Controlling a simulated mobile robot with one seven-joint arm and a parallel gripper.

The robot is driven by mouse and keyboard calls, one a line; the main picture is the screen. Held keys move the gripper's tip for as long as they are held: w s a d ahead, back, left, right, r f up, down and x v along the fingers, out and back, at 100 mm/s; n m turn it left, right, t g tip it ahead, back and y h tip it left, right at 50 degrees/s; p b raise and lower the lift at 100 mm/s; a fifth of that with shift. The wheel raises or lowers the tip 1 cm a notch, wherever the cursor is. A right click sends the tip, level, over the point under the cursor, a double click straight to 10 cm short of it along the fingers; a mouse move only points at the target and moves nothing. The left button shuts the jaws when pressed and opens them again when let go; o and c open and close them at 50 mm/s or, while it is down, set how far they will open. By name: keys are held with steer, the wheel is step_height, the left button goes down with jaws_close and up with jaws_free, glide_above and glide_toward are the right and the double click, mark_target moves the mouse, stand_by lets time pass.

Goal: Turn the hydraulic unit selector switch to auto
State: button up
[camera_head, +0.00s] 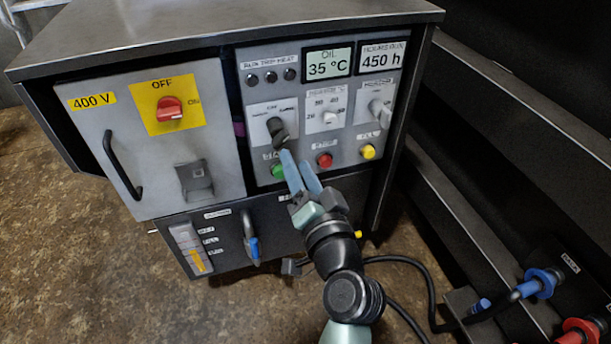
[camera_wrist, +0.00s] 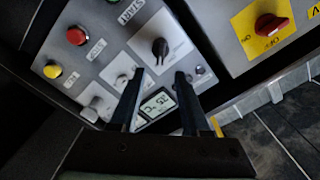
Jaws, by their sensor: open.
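The black selector switch (camera_head: 277,131) is on the grey control panel, above the green button (camera_head: 279,171). Its small labels are too blurred to read, so its setting is unclear. In the wrist view the black knob (camera_wrist: 160,47) appears just beyond the fingertips, between their lines. My gripper (camera_head: 296,160) is open and empty, with its blue fingers just below the knob in the head view. In the wrist view the two dark fingers of my gripper (camera_wrist: 159,73) are apart, and I see no contact with the knob.
A red button (camera_head: 324,160), yellow button (camera_head: 368,152), white dial (camera_head: 330,118) and grey switch (camera_head: 379,110) are close by. The red main switch (camera_head: 169,108) and black door handle (camera_head: 122,166) are to the left. Dark metal ledges (camera_head: 480,110) stand at right.

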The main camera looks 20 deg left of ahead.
steer(key=shift+v, duration=2)
steer(key=d+r+n+t+h+p, duration=0.2)
steer(key=r+t, duration=0.1)
steer(key=r, duration=1)
steer(key=d+r+n+t+h+p, duration=0.1)
steer(key=d+r+n+t, duration=0.15)
steer(key=r, duration=1.05)
steer(key=s+d+r+m+t+h+p, duration=0.1)
steer(key=s+d+r+t+h, duration=0.1)
steer(key=s+r, duration=0.35)
steer(key=s+d+r+t+h+p, duration=0.1)
steer(key=s+d+r+t+h, duration=0.1)
steer(key=r, duration=0.7)
steer(key=s+d+r+m+t+h, duration=0.1)
steer(key=s+d+r+t+h, duration=0.15)
steer(key=r, duration=0.45)
step_height(320, 180, up, 38)
steer(key=p, duration=3.8)
steer(key=shift+s+f, duration=0.2)
steer(key=shift+s, duration=0.25)
steer(key=shift+h, duration=0.25)
